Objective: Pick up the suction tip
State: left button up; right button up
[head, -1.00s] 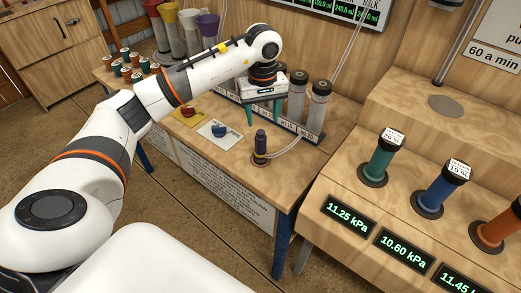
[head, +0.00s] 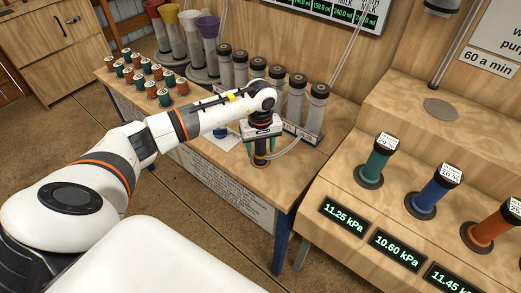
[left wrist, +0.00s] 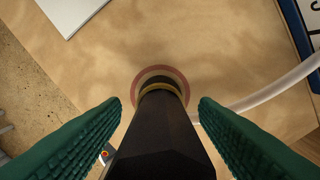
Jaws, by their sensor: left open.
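The suction tip (head: 261,152) is a dark, upright cylinder on the wooden table, with a pale hose running off to the right. In the left wrist view the dark tip (left wrist: 160,135) stands between the two green fingers, with a yellow ring and a reddish round base at its far end. My left gripper (head: 262,147) is above and around it, pointing down, its fingers open on either side. In the left wrist view a gap shows between each finger and the tip. My right gripper is in neither view.
Several grey cylinders (head: 296,98) stand in a rack behind the gripper. A white card (head: 219,141) lies to the left, partly hidden by my arm. Several small capped jars (head: 150,75) stand at the table's far left. A wooden console (head: 400,165) with coloured cylinders stands at right.

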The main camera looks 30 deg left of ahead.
pick_arm(q)
jog(key=shift+c, duration=0.2)
grip_shut()
notch_tip(320, 180, up, 10)
jog(key=shift+r+b, duration=0.1)
jog(key=shift+b, duration=0.9)
notch_tip(320, 180, up, 15)
jog(key=p, duration=0.9)
jog(key=shift+w, duration=0.1)
